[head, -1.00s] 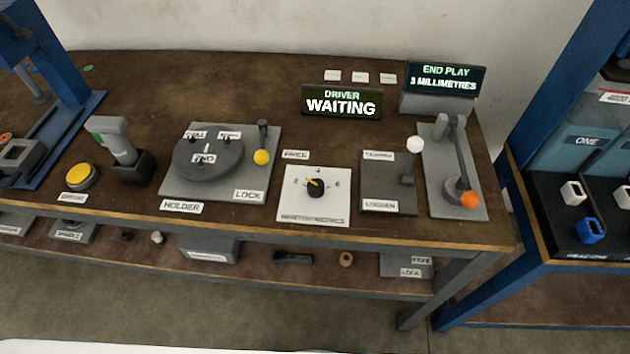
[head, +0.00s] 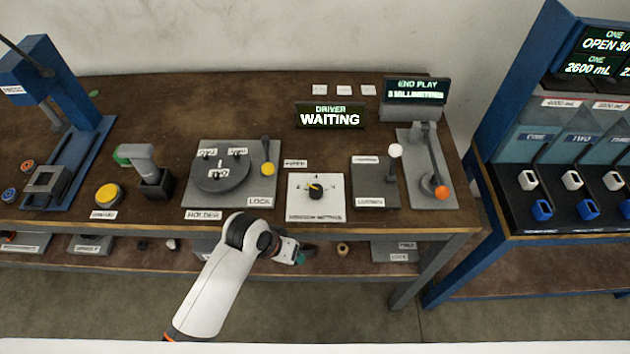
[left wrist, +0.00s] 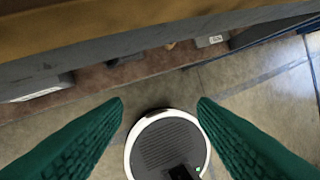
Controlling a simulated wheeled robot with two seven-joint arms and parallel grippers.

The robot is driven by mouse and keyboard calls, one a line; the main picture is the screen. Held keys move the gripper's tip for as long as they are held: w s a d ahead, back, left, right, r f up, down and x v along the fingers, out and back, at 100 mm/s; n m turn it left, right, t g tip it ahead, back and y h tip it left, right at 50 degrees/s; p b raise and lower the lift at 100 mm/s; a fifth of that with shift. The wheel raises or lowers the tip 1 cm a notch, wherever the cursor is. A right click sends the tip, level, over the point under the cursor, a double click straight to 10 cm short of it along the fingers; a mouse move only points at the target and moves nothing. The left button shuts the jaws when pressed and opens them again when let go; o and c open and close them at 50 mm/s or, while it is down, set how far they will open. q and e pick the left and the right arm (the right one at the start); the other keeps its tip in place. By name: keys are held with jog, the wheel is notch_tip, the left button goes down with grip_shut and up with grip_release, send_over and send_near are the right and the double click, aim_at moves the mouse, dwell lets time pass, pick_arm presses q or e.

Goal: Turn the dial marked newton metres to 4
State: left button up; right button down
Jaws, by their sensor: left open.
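The newton metres dial (head: 316,192) is a black knob with a yellow pointer on a white plate (head: 330,212) near the bench's front edge. Its pointer aims up and to the left, on the left side of the 4 at the top; the exact value is too small to tell. My left gripper (head: 297,257) is in front of the bench edge, below the dial in the picture and apart from it. In the left wrist view its green fingers (left wrist: 161,100) are spread with nothing between them. My right gripper is not in view.
The holder turntable (head: 221,172) with a yellow-knobbed lock lever stands left of the dial. A white-knobbed lever (head: 395,165) and an orange-knobbed lever (head: 436,175) stand right. A sign (head: 330,116) reads DRIVER WAITING. The bench edge (left wrist: 150,35) crosses the left wrist view.

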aim_at(316, 188)
pick_arm(q)
jog(key=w+d+r+m, duration=0.1)
jog(key=w+d+r, duration=0.1)
jog(key=r, duration=0.1)
jog(key=w+d+r+g, duration=0.1)
jog(key=w+d+r, duration=0.1)
jog(key=d+r, duration=0.1)
jog(key=w+d+r+m+p, duration=0.1)
jog(key=w+d+r, duration=0.1)
jog(key=r, duration=0.3)
jog(key=shift+w+d+m+g, duration=0.2)
jog(key=shift+w+m+g, duration=0.1)
jog(key=shift+w, duration=0.2)
jog(key=w+r+y, duration=0.3)
jog(key=w+r, duration=0.5)
jog(key=shift+g, duration=0.3)
jog(key=f+p, duration=0.1)
jog(key=f, duration=0.7)
jog(key=f+p, duration=0.1)
jog(key=f, duration=0.3)
jog(key=shift+s+a+p, duration=0.2)
jog(key=shift+a+p, duration=0.05)
jog(key=shift+p, duration=0.05)
jog(key=c, duration=1)
